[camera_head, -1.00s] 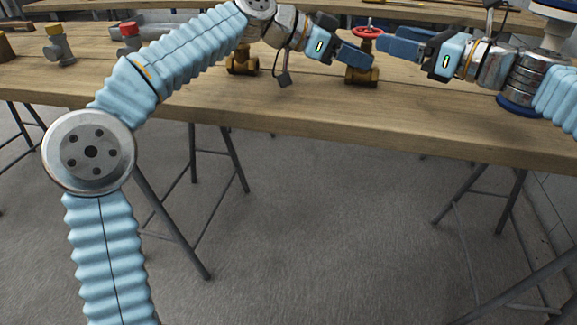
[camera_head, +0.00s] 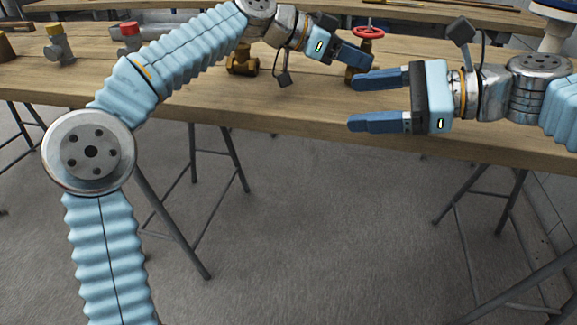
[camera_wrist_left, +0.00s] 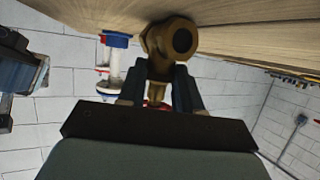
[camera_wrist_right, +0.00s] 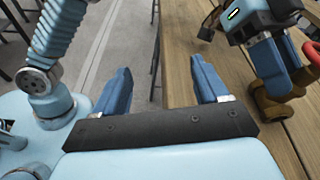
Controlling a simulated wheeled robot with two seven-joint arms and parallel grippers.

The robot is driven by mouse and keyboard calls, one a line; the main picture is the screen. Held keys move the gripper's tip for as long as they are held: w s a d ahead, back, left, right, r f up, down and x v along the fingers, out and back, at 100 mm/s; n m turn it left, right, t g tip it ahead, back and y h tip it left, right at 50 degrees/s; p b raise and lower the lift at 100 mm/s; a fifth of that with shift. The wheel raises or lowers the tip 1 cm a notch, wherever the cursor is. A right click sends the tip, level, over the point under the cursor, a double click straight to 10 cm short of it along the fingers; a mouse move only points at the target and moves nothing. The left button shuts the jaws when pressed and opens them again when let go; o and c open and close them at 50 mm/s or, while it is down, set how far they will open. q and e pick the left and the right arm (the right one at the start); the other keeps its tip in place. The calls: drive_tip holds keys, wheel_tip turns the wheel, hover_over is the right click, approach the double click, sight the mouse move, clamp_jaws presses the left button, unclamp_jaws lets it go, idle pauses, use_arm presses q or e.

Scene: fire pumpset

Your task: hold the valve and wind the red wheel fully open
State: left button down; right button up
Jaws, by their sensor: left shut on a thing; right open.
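The brass valve with the red wheel (camera_head: 368,32) stands on the wooden table, its body partly hidden behind my grippers in the head view. My left gripper (camera_head: 366,60) is shut on the brass valve body (camera_wrist_left: 170,45); in the left wrist view its fingers close around the valve's stem part, with a bit of red wheel behind. My right gripper (camera_head: 352,102) is open and empty, in front of and below the valve, near the table's front edge. In the right wrist view the valve body (camera_wrist_right: 278,105) and the red wheel (camera_wrist_right: 312,55) show at the right, apart from the open fingers.
Another brass valve (camera_head: 241,62) stands left of the held one. A grey fitting with a yellow top (camera_head: 59,46) and a red-capped fitting (camera_head: 128,36) stand further left. The table's front edge (camera_head: 300,125) runs below my right gripper.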

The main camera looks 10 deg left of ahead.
drive_tip(key=s+a+f+n+g+h, duration=0.2)
drive_tip(key=s+a+f+n+h, duration=0.1)
drive_tip(key=s+a+f, duration=0.4)
drive_tip(key=a+f, duration=0.1)
drive_tip(key=a, duration=0.2)
drive_tip(key=shift+s+a+f+g, duration=0.2)
drive_tip(key=shift+f+g, duration=0.1)
drive_tip(key=shift+f, duration=0.1)
drive_tip(key=m+t+y, duration=0.4)
drive_tip(key=m+t, duration=0.2)
drive_tip(key=m, duration=0.1)
approach(367, 29)
drive_tip(key=s+a+f, duration=0.3)
drive_tip(key=s+a, duration=0.2)
drive_tip(key=s+a+f, duration=0.2)
drive_tip(key=s, duration=0.1)
drive_tip(key=shift+s+a+f, duration=0.1)
drive_tip(key=shift+a+f, duration=0.2)
drive_tip(key=shift+a, duration=0.05)
drive_tip(key=w+d+r+m+t, duration=0.35)
drive_tip(key=w+d+m, duration=0.2)
drive_tip(key=d, duration=0.25)
drive_tip(key=shift+n, duration=0.45)
drive_tip(key=x, duration=1.1)
drive_tip(key=shift+w+r, duration=0.15)
drive_tip(key=shift+r, duration=0.15)
drive_tip(key=shift+c, duration=0.3)
